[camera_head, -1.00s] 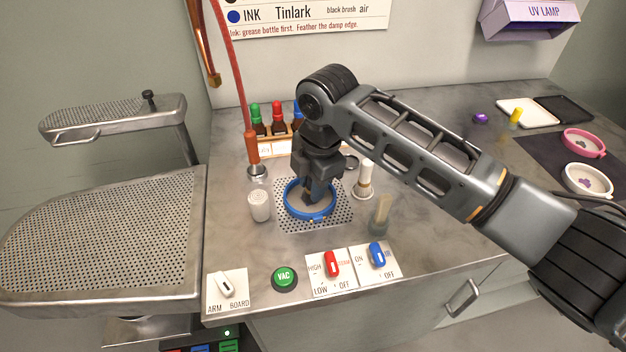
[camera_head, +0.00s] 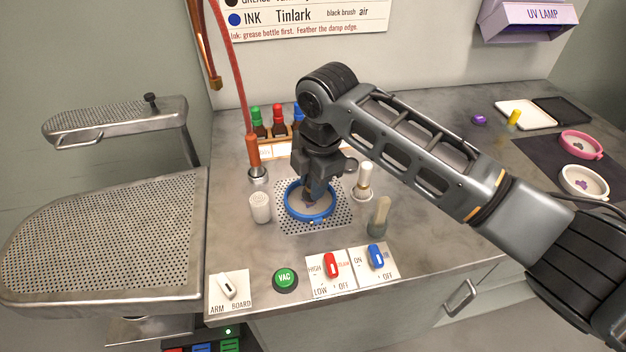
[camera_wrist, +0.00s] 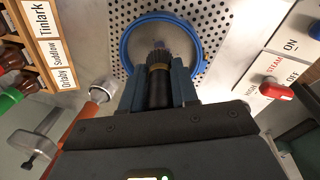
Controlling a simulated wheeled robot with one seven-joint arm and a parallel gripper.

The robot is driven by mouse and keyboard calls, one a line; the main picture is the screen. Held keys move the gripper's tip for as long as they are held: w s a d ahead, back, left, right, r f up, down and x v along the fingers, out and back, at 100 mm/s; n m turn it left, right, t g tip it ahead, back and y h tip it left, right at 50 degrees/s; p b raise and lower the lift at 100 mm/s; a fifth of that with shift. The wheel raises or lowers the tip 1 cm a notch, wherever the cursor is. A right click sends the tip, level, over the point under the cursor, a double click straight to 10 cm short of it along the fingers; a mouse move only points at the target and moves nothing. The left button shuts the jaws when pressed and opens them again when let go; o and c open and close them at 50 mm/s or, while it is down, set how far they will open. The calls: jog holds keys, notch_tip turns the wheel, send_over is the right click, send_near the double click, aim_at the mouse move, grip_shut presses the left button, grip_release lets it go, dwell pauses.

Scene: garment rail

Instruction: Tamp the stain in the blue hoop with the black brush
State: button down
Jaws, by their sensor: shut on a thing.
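The blue hoop (camera_head: 330,210) lies on the perforated plate of the worktop, with pale cloth in it. It also shows in the wrist view (camera_wrist: 126,48). My gripper (camera_head: 316,190) is directly over the hoop, pointing down. In the wrist view my gripper (camera_wrist: 161,80) is shut on the black brush (camera_wrist: 160,88), whose dark bristles point into the hoop. A small bluish-purple stain (camera_wrist: 160,44) shows just beyond the bristle tips. I cannot tell whether the bristles touch the cloth.
A white shaker (camera_head: 260,208) stands left of the hoop. A white-handled brush (camera_head: 364,182) and a tan-topped brush (camera_head: 380,216) stand close on its right. Dropper bottles (camera_head: 278,121) are behind. Switches (camera_head: 331,266) line the front. Pink (camera_head: 580,144) and white hoops (camera_head: 584,181) lie far right.

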jog(key=shift+f, duration=0.15)
jog(key=shift+f+b, duration=0.45)
jog(key=shift+f, duration=0.3)
jog(key=shift+r+p, duration=0.8)
jog(key=shift+r, duration=0.1)
notch_tip(320, 180, up, 5)
jog(key=p, duration=0.4)
jog(key=shift+f, duration=0.2)
jog(key=shift+r, duration=0.75)
